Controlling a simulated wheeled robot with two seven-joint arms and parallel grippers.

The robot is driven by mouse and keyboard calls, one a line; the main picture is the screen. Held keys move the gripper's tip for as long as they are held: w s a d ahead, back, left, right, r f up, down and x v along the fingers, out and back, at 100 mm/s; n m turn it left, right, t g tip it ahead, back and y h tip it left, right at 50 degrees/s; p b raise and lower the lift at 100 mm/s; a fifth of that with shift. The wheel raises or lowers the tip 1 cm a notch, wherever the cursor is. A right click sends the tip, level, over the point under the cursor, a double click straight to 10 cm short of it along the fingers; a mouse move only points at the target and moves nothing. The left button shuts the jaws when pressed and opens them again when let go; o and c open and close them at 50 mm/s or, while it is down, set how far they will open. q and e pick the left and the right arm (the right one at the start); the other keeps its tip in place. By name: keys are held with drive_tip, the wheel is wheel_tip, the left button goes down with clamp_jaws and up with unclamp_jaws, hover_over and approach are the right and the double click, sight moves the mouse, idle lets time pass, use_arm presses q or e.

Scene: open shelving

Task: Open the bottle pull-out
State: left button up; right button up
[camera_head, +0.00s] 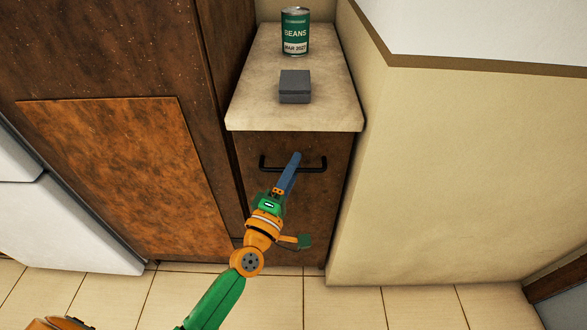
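The bottle pull-out (325,205) is a narrow dark brown wooden front under a short counter, and it looks closed. Its black bar handle (312,168) runs level near the top of the front. My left gripper (295,158) reaches up from below, its blue-grey fingers overlapping the middle of the handle. The fingers are seen edge-on and hide part of the bar, so I cannot tell whether they are open, shut or touching it. My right gripper is not in view.
On the counter (335,112) stand a green can of beans (295,32) and a grey block (295,86). A beige wall (440,170) closes off the right side. A tall brown cabinet (120,170) and a white appliance (60,225) are at left. Tiled floor (420,305) lies in front.

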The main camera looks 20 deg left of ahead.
use_arm(q)
clamp_jaws()
idle(1.2)
